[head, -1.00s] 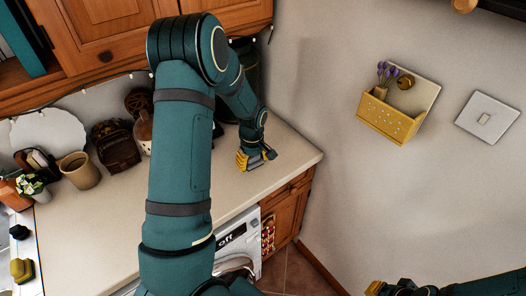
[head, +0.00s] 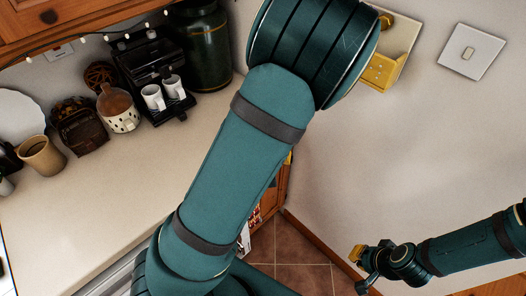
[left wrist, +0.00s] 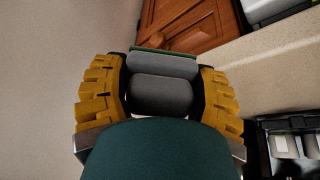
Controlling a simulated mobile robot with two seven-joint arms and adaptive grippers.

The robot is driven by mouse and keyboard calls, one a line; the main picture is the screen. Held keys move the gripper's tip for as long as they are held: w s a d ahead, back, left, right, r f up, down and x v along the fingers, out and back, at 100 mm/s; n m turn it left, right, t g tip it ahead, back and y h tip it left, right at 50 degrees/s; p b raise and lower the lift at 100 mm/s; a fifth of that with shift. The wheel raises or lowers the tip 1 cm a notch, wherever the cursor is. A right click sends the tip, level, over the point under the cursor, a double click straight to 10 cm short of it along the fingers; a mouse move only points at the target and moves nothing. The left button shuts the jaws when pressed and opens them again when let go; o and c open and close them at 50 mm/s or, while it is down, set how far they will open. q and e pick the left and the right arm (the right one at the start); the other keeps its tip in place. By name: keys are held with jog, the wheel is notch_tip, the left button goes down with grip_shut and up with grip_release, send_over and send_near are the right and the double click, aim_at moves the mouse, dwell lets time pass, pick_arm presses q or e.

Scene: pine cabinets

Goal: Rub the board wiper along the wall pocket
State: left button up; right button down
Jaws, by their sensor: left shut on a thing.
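The yellow wall pocket (head: 381,73) hangs on the wall at the upper right of the head view. My left arm's large joint covers much of it. In the left wrist view, my left gripper (left wrist: 160,72) has its yellow fingers closed on the sides of the board wiper (left wrist: 160,92), a grey block with a green edge. The wiper is held clear of the cabinet and counter behind it. In the head view the left gripper is mostly hidden behind my arm. My right gripper (head: 362,270) is low at the right, apart from the pocket; its opening is unclear.
A light switch (head: 471,52) is on the wall right of the pocket. The counter (head: 110,205) holds a coffee machine (head: 150,72), a dark canister (head: 203,45), a tan cup (head: 41,157) and jars along the back. The wall below the pocket is clear.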

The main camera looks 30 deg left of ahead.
aim_at(382, 73)
pick_arm(q)
jog(key=shift+s+d+f+m+t+b, duration=0.15)
jog(key=shift+d+m+t, duration=0.15)
jog(key=shift+d, duration=0.15)
jog(key=shift+w+d+f+m+t+b, duration=0.1)
jog(key=shift+d+m+t+b, duration=0.15)
jog(key=shift+d, duration=0.2)
jog(key=w+d+r+m+t+h+b, duration=0.6)
jog(key=w+d+r+t, duration=0.15)
jog(key=d+r, duration=0.2)
jog(key=a+r+t+b, duration=0.3)
jog(key=r+t+b, duration=0.1)
jog(key=r, duration=1.5)
jog(key=shift+h, duration=0.4)
jog(key=d+p, duration=0.1)
jog(key=d, duration=0.2)
jog(key=w+d, duration=0.1)
jog(key=d, duration=0.2)
jog(key=d+p, duration=0.1)
jog(key=d, duration=0.3)
jog(key=shift+w+d+r+p, duration=0.1)
jog(key=shift+w+r+p, duration=0.15)
jog(key=shift+r+p, duration=0.05)
